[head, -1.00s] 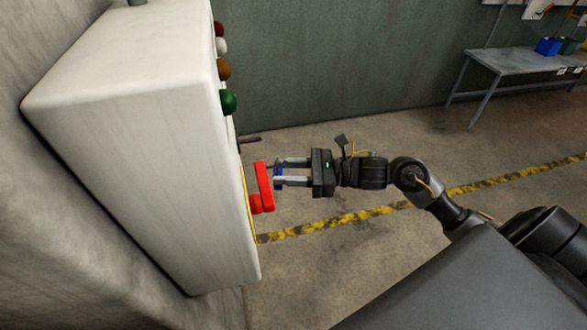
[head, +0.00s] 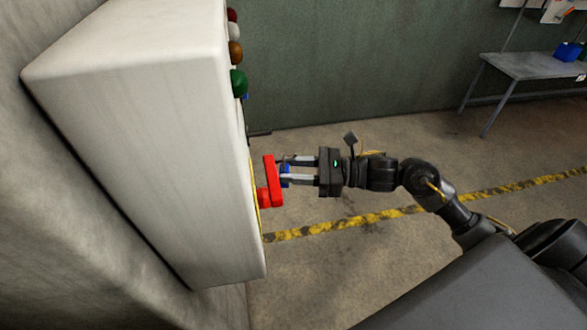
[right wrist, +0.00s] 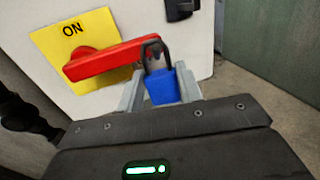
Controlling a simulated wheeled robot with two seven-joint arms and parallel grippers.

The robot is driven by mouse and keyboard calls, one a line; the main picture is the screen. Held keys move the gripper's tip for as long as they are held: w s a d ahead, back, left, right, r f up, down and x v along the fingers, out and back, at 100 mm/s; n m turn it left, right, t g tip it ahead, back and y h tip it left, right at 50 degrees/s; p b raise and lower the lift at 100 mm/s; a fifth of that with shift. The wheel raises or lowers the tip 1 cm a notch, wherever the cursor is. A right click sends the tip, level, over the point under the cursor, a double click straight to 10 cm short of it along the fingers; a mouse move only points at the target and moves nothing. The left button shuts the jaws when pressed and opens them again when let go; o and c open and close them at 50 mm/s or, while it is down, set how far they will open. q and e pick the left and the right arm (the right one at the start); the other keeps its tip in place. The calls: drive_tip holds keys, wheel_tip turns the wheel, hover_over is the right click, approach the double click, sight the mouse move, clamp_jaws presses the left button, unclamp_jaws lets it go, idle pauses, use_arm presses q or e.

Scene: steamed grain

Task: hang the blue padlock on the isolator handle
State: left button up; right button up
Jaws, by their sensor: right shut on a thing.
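The blue padlock (right wrist: 162,87) is held between the fingers of my right gripper (right wrist: 160,92), its dark shackle pointing away from the gripper. In the right wrist view the shackle overlaps the right end of the red isolator handle (right wrist: 115,60); I cannot tell whether it passes through the handle. In the head view my right gripper (head: 284,170) is right up against the red handle (head: 271,180), with a bit of the blue padlock (head: 285,175) showing between the fingers. My left gripper is out of view.
The handle sits on a yellow plate (right wrist: 62,46) marked ON, on the pale cabinet (head: 150,130). Coloured lamps (head: 237,82) and a dark latch (right wrist: 181,9) stick out from the cabinet face. A metal bench (head: 530,65) stands far right. The floor between is clear.

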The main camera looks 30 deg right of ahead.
drive_tip(key=o, duration=1.1)
drive_tip(key=shift+d+f, duration=0.1)
drive_tip(key=shift+d, duration=0.05)
drive_tip(key=b+v, duration=0.5)
drive_tip(key=v, duration=0.5)
drive_tip(key=shift+s+d, duration=0.15)
drive_tip(key=shift+d, duration=0.1)
